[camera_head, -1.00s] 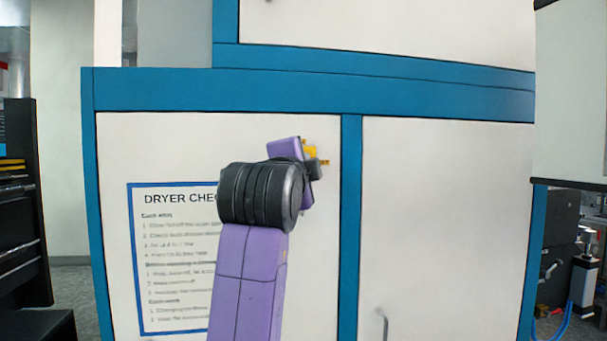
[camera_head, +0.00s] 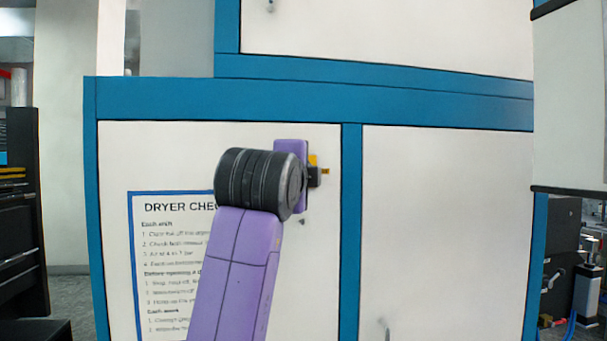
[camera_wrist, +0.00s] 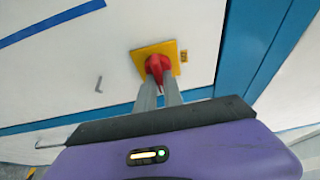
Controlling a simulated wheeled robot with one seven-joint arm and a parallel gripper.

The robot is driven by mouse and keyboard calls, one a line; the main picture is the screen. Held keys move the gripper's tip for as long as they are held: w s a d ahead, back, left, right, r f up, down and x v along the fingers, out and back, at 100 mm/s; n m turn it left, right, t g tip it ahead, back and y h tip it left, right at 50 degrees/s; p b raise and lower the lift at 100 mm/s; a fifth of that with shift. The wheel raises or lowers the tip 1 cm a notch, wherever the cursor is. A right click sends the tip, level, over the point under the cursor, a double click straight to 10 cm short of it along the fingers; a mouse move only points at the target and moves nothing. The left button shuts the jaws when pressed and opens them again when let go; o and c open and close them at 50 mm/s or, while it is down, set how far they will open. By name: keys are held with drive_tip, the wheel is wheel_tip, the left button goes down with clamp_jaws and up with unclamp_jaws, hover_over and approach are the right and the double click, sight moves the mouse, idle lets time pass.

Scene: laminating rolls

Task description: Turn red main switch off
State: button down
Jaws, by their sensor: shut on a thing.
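The red main switch (camera_wrist: 155,63) is a red knob on a square yellow plate (camera_wrist: 143,52) on the white cabinet panel. In the wrist view, both grey fingers of my gripper (camera_wrist: 158,82) reach the knob, one on each side, and are shut on it. In the head view, my gripper (camera_head: 315,176) is at the panel, and only a bit of the yellow plate (camera_head: 313,160) shows. My arm and gripper hide the knob there.
A blue-framed dryer checklist (camera_head: 165,262) is on the panel left of the switch, partly behind my arm. A small handle (camera_wrist: 98,84) sticks out of the panel. Blue frame bars (camera_head: 352,230) border the panel. The right panel (camera_head: 445,220) is mostly bare.

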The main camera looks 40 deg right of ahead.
drive_tip(key=c, duration=1.5)
unclamp_jaws()
drive_tip(key=shift+f, duration=0.1)
drive_tip(key=shift+o, duration=0.2)
drive_tip(key=v, duration=0.7)
drive_tip(key=shift+s+a+b, duration=0.25)
drive_tip(key=shift+b, duration=0.15)
